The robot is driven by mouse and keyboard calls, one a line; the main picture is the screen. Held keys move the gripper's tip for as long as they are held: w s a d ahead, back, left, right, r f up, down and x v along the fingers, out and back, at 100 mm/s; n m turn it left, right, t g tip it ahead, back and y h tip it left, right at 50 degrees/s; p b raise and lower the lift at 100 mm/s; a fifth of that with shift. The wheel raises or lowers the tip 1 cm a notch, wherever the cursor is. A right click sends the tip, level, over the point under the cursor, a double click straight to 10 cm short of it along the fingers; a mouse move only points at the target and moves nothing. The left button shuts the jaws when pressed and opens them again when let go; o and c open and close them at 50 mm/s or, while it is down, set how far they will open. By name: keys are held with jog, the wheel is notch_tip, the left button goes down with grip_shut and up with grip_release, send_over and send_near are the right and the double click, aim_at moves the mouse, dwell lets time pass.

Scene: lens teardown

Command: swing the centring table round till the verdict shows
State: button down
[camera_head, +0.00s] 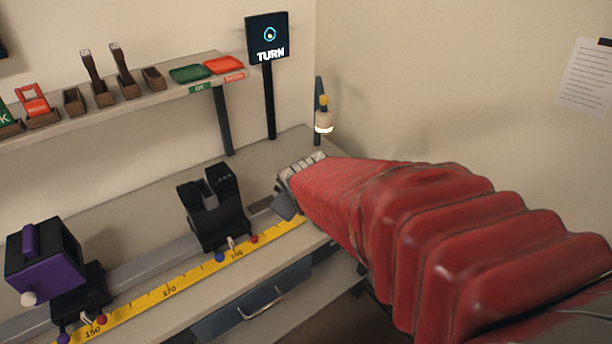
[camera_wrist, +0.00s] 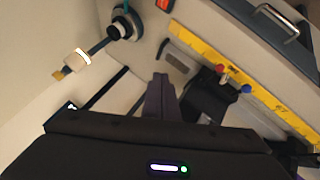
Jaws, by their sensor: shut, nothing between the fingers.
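The verdict sign (camera_head: 267,38) stands on a dark post at the back of the bench and reads TURN under a ring icon. A round dark piece with a pale rim (camera_wrist: 126,24) shows at the top of the wrist view, beside the foot of the lamp post; it may be the centring table, but I cannot tell. My arm hides that part of the bench in the head view. My gripper (camera_wrist: 160,78) is shut and empty, its dark fingers pointing over the bench and apart from the round piece.
A lamp (camera_head: 323,121) with a lit band stands in the back corner. A black holder (camera_head: 216,212) and a purple unit (camera_head: 44,258) sit on the rail behind a yellow scale (camera_head: 172,292). A shelf (camera_head: 130,108) holds trays and small blocks. A drawer handle (camera_head: 262,303) juts out in front.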

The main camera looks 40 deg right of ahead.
jog(key=d+f+n+t, duration=0.1)
jog(key=d+f+n, duration=0.2)
jog(key=d+f, duration=0.2)
jog(key=w+d+f+n+t, duration=0.1)
jog(key=d+f+n+t, duration=0.1)
jog(key=d+f, duration=0.3)
jog(key=d+f+n+t+y, duration=0.1)
jog(key=d+f+n+t, duration=0.1)
jog(key=d+f+n, duration=0.2)
jog(key=shift+w+d+f, duration=0.15)
jog(key=shift+d+f, duration=0.3)
jog(key=shift+f, duration=0.4)
jog(key=shift+w+d+f, duration=0.1)
jog(key=shift+d+f, duration=0.35)
jog(key=shift+f, duration=0.35)
jog(key=s+f+n+t, duration=0.1)
jog(key=s+f+t, duration=0.1)
jog(key=s+t, duration=0.2)
jog(key=shift+s+d+f, duration=0.2)
jog(key=shift+s+f, duration=0.05)
jog(key=shift+s, duration=0.85)
jog(key=shift+w, duration=0.1)
